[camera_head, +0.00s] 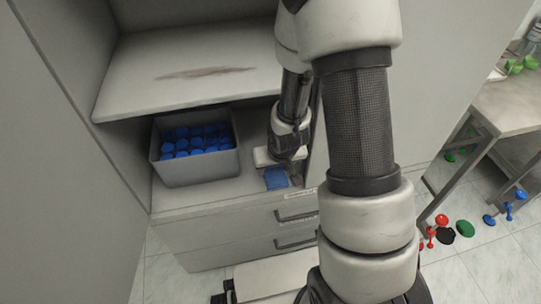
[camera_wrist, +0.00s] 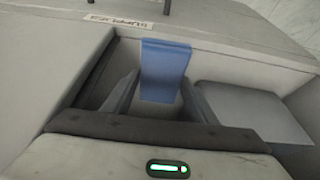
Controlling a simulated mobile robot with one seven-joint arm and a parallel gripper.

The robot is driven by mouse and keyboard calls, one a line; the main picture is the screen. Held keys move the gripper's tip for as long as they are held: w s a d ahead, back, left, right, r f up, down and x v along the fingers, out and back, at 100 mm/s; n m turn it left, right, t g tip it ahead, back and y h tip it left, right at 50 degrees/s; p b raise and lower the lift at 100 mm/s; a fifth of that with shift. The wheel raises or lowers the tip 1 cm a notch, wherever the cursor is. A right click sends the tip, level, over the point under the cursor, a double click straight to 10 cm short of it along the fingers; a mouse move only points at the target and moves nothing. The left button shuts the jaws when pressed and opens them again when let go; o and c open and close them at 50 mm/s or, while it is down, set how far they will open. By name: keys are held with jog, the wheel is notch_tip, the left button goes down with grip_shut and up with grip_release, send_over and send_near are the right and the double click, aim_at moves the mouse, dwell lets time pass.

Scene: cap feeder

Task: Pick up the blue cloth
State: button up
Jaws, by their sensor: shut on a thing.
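The blue cloth (camera_head: 276,178) is a small folded piece at the front of the cabinet shelf, right of the grey bin. In the wrist view the cloth (camera_wrist: 164,70) stands out between my two fingers. My gripper (camera_wrist: 160,100) is shut on the cloth. In the head view my gripper (camera_head: 277,168) is just above the shelf and covers the upper part of the cloth. I cannot tell whether the cloth still touches the shelf.
A grey bin (camera_head: 199,171) full of blue caps stands left of my gripper. A stained upper shelf (camera_head: 190,62) is above. Drawers with handles (camera_head: 296,215) are below. At right, a table (camera_head: 512,108) stands over several coloured objects on the floor.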

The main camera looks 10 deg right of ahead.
aim_at(278, 185)
jog(key=s, duration=0.2)
jog(key=s+p, duration=0.1)
jog(key=s, duration=0.2)
jog(key=shift+s+r, duration=0.2)
jog(key=shift+s, duration=0.05)
jog(key=shift+r+p, duration=0.2)
jog(key=shift+p, duration=0.7)
jog(key=shift+s+f+p, duration=0.1)
jog(key=shift+s+p, duration=0.1)
jog(key=shift+p, duration=0.5)
jog(key=s+p, duration=0.2)
jog(key=p, duration=0.3)
jog(key=shift+r, duration=0.2)
jog(key=s+p, duration=0.1)
jog(key=p, duration=0.1)
jog(key=s+p, duration=0.2)
jog(key=s+f+p, duration=0.1)
jog(key=s, duration=0.1)
jog(key=shift+s+p, duration=0.25)
jog(key=shift+p, duration=0.15)
